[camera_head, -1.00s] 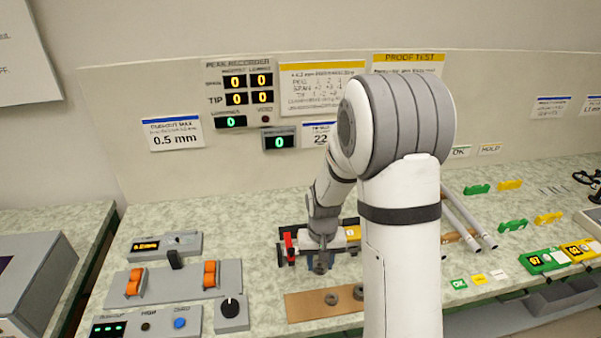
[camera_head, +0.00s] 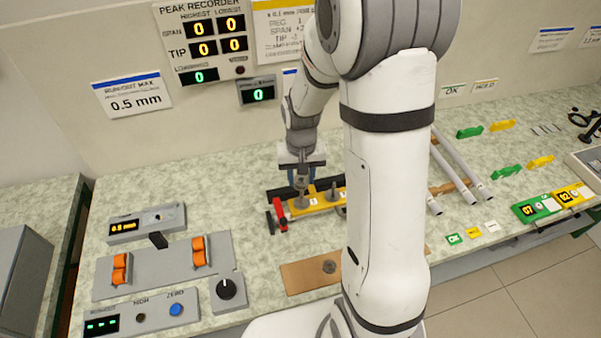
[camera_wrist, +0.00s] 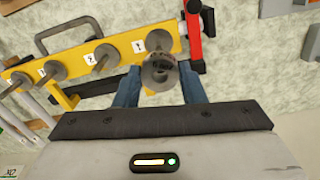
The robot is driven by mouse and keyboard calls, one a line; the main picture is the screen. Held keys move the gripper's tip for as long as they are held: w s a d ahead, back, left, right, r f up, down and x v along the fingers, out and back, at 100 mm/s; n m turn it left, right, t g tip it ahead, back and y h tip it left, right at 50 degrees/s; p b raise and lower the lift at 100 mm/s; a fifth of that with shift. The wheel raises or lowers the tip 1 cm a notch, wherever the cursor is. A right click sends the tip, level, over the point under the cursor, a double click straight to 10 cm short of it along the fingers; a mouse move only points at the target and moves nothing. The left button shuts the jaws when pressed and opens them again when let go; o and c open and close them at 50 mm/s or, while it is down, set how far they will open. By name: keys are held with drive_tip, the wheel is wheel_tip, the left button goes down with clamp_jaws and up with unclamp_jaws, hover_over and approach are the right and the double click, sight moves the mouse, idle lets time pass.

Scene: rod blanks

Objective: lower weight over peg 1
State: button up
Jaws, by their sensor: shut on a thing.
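My gripper (camera_wrist: 158,88) has its blue fingers on either side of a grey round weight (camera_wrist: 158,73) with a central hole. The yellow bar (camera_wrist: 78,62) carries a row of grey pegs with white number labels. I cannot tell whether the peg is inside the hole. In the head view my gripper (camera_head: 302,163) is above the red-ended end of the yellow bar (camera_head: 325,204). The weight is not clear there.
A brown board (camera_head: 300,277) with a grey weight (camera_head: 330,266) lies in front of the bar. A panel with orange clamps (camera_head: 160,268) is at left. Pale rods (camera_head: 455,172) lie at right. My arm hides part of the bench.

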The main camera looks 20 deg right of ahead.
sight(302, 202)
drive_tip(key=shift+s+f+b, duration=0.1)
drive_tip(key=shift+f+b, duration=2.65)
drive_tip(key=shift+f, duration=0.95)
drive_tip(key=o, duration=1.2)
drive_tip(key=shift+c, duration=0.2)
wheel_tip(302, 202, up, 8)
drive_tip(key=shift+f+b, duration=0.1)
drive_tip(key=shift+b, duration=0.25)
drive_tip(key=s+r+n+t, duration=0.1)
drive_tip(key=s+r, duration=0.4)
drive_tip(key=s, duration=0.3)
drive_tip(key=s+r+t, duration=0.2)
drive_tip(key=s+r, duration=0.4)
drive_tip(key=s, duration=0.2)
drive_tip(key=shift+n, duration=0.4)
